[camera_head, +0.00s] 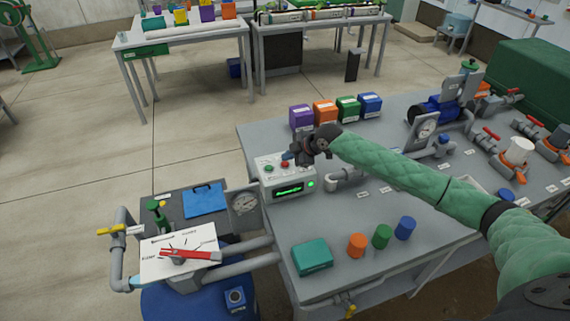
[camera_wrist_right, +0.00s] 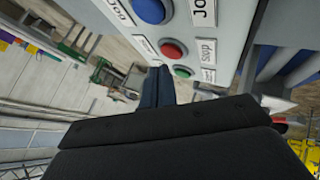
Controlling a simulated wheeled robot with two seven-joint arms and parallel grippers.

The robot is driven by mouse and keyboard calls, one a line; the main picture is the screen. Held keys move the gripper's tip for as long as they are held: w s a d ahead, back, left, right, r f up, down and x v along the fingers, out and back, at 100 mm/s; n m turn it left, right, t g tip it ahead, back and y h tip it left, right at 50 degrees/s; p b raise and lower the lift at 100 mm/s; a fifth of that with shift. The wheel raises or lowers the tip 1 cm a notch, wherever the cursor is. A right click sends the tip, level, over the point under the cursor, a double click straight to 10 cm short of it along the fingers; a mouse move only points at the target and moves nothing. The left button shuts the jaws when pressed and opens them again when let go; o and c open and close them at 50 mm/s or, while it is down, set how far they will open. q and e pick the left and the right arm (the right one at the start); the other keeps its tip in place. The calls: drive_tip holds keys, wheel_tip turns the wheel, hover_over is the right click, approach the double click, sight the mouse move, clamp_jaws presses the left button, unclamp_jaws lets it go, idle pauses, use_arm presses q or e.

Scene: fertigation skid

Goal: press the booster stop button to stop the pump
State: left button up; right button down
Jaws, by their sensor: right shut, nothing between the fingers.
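The booster control box (camera_head: 290,188) is a light grey case with a lit green display, standing at the left edge of the grey bench. Its top carries a red button (camera_head: 285,164) and a green button (camera_head: 268,168). In the right wrist view the red button (camera_wrist_right: 173,49), with a label reading "STOP" beside it, lies between a blue button (camera_wrist_right: 150,10) and the green button (camera_wrist_right: 183,72). My right gripper (camera_head: 288,157) is shut and empty, its fingertips (camera_wrist_right: 158,70) close to the red and green buttons. I cannot tell whether they touch. My left gripper is not in view.
A pressure gauge (camera_head: 244,203) and a selector panel with a red lever (camera_head: 190,254) stand left of the box. Coloured blocks (camera_head: 325,112) sit behind it. A teal box (camera_head: 312,257) and small cylinders (camera_head: 382,237) lie in front. Pipes and valves fill the bench's right.

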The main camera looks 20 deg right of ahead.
sight(288, 164)
drive_tip(key=shift+f, duration=0.15)
idle(0.7)
drive_tip(key=shift+f, duration=0.25)
drive_tip(key=shift+f+b, duration=0.3)
drive_tip(key=shift+f, duration=0.1)
idle(0.7)
drive_tip(key=shift+r, duration=0.1)
drive_tip(key=shift+r+p, duration=0.5)
drive_tip(key=shift+r, duration=0.2)
drive_tip(key=shift+r, duration=0.1)
drive_tip(key=shift+r+p, duration=1.45)
drive_tip(key=shift+r, duration=1)
